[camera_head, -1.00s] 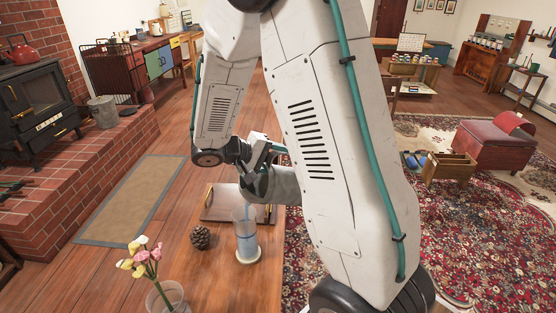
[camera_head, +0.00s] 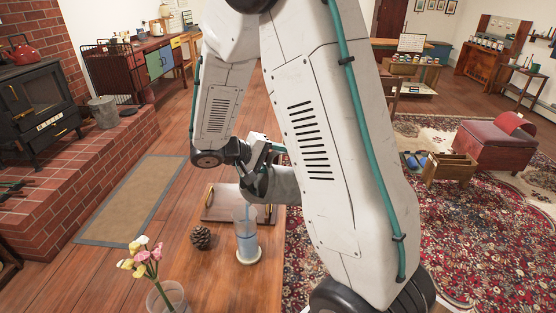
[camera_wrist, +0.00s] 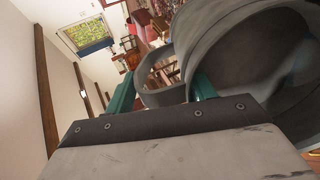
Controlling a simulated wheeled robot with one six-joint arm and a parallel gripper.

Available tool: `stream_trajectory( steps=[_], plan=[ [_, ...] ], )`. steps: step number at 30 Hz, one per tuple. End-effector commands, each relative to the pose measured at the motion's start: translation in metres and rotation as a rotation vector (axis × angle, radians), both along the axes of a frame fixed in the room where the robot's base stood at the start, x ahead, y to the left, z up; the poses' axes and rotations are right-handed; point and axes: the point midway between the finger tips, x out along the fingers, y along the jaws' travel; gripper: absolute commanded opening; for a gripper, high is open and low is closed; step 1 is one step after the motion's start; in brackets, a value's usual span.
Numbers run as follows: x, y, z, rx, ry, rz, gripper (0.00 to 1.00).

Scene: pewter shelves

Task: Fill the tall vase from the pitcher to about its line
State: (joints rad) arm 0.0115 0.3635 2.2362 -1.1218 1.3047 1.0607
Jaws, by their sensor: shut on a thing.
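The tall vase (camera_head: 247,247) is clear and stands upright on a pale round base on the wooden table, with bluish water in its lower part. The grey pitcher (camera_head: 283,184) is tilted above it, its lip over the vase mouth, and a thin blue stream runs down into the vase. My gripper (camera_head: 260,158) is shut on the pitcher's handle. In the wrist view, the teal fingers of my gripper (camera_wrist: 163,92) are at the handle of the pitcher (camera_wrist: 250,65). The vase's line cannot be made out.
A pine cone (camera_head: 201,238) lies left of the vase. A glass with pink and yellow flowers (camera_head: 165,297) stands at the table's front left. A tray (camera_head: 222,204) with handles lies behind the vase, partly hidden by the pitcher. My arm covers the table's right side.

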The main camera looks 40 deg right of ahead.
Motion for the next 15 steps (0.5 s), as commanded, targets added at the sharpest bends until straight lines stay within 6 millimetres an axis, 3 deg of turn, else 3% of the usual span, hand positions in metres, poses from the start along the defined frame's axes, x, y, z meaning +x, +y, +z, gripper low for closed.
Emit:
stream_trajectory(
  steps=[15],
  plan=[
    [0.0014,0.0030,0.0033,-0.026,0.005,0.001,0.00]
  ],
)
